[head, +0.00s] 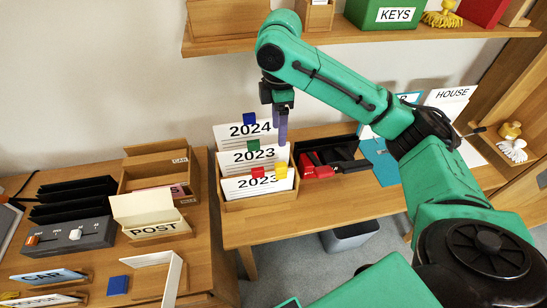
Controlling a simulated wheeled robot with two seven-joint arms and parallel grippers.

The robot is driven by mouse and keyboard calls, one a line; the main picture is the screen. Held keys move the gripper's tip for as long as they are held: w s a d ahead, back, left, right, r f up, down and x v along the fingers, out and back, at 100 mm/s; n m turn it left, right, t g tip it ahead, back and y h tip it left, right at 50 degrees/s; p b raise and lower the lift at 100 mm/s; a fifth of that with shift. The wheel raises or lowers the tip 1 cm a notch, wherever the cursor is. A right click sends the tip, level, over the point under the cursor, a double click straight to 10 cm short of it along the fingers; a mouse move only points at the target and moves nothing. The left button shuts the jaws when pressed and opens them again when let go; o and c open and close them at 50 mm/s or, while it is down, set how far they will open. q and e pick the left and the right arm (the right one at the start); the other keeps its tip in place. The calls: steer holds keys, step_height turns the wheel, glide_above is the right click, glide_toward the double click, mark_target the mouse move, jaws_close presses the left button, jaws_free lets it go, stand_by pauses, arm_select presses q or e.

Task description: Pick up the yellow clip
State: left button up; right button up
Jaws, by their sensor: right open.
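The cards stand in a wooden box (262,202) on the right table. My right gripper (283,132) points down above the yellow clip, apart from it in the picture, and is open and empty. Its fingers overlap the right edge of the rear card in the picture. My left gripper is not in view.
A green clip (253,146) and a blue clip (249,119) sit on the cards behind. A black tray (326,147) with a red item stands to the right. A wooden shelf (225,46) runs above. A wooden POST box (150,222) stands at left.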

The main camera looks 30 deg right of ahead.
mark_target(281, 165)
steer(key=f, duration=0.2)
steer(key=s+f+b, duration=0.1)
steer(key=f, duration=0.1)
steer(key=shift+a, duration=0.15)
steer(key=f, duration=0.3)
steer(key=shift+s+f+p, duration=0.1)
steer(key=shift+s+p, duration=0.25)
steer(key=shift+p, duration=0.05)
steer(key=f, duration=0.4)
steer(key=f+p, duration=0.1)
steer(key=f, duration=0.1)
steer(key=shift+w+d+f, duration=0.1)
steer(key=shift+d+f, duration=0.15)
steer(key=shift+d, duration=0.05)
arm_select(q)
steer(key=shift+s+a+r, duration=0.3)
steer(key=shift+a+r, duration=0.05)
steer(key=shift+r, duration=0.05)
arm_select(e)
jaws_close()
